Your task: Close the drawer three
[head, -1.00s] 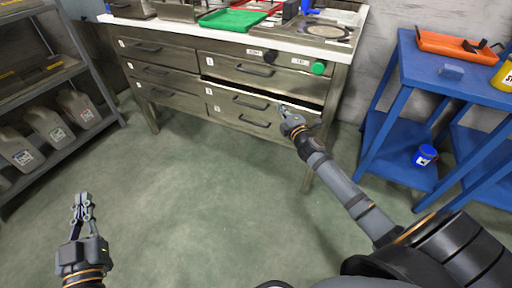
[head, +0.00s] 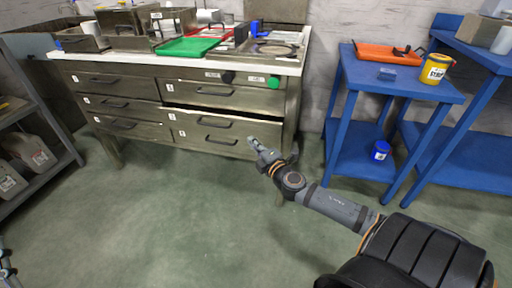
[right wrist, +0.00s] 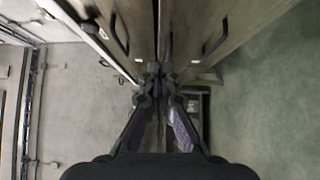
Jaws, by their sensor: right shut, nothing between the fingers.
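The grey cabinet (head: 140,82) has two columns of drawers with dark handles. The right middle drawer (head: 196,119) stands slightly pulled out, with a dark gap along its top edge; its number label is too small to read surely. The other drawers look flush. My right gripper (head: 253,144) is shut and empty in front of the cabinet's lower right, near the right end of the drawers; whether it touches is unclear. In the right wrist view its fingers (right wrist: 158,82) are together, with drawer fronts and handles beyond. Only a bit of my left gripper (head: 7,268) shows at the lower left edge.
The cabinet top holds a green tray (head: 188,46), a red tray and several boxes. A grey shelf (head: 52,172) with jugs is at left. The green floor (head: 170,220) between is clear.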

